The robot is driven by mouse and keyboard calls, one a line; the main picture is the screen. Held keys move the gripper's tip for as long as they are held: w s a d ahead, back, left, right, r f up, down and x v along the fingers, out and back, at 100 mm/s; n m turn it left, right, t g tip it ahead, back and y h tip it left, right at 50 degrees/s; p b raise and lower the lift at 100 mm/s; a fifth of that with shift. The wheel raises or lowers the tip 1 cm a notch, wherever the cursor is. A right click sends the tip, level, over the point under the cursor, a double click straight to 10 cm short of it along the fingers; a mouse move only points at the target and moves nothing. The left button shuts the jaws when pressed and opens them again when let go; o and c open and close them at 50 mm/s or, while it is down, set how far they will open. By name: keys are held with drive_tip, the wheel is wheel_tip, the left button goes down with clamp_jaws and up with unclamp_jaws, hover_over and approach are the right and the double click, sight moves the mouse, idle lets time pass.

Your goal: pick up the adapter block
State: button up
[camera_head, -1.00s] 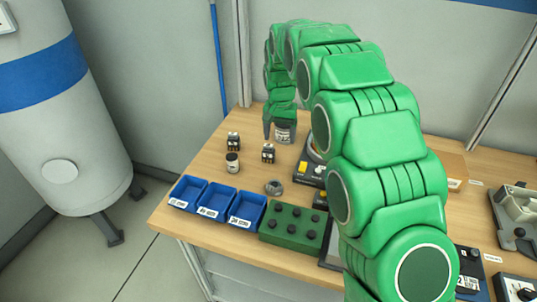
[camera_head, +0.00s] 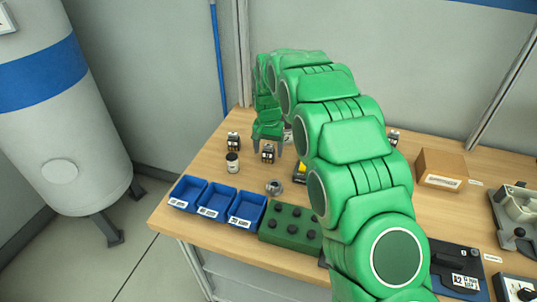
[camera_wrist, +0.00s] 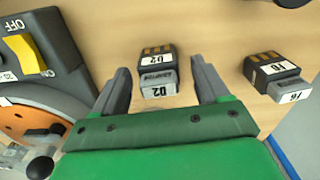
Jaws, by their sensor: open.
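The block at my gripper in the head view (camera_head: 267,154) appears to be the same one. My gripper (camera_wrist: 160,66) is open, one finger on each side of the block with gaps on both sides. In the head view my gripper (camera_head: 267,143) points down over the table.
A device with a yellow switch (camera_wrist: 22,54) is close on the wrist view's left. A cardboard box (camera_head: 440,172) stands right.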

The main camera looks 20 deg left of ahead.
wheel_tip(320, 180, down, 2)
drive_tip(key=shift+f, duration=0.2)
drive_tip(key=c, duration=1.1)
drive_tip(key=shift+r, duration=0.15)
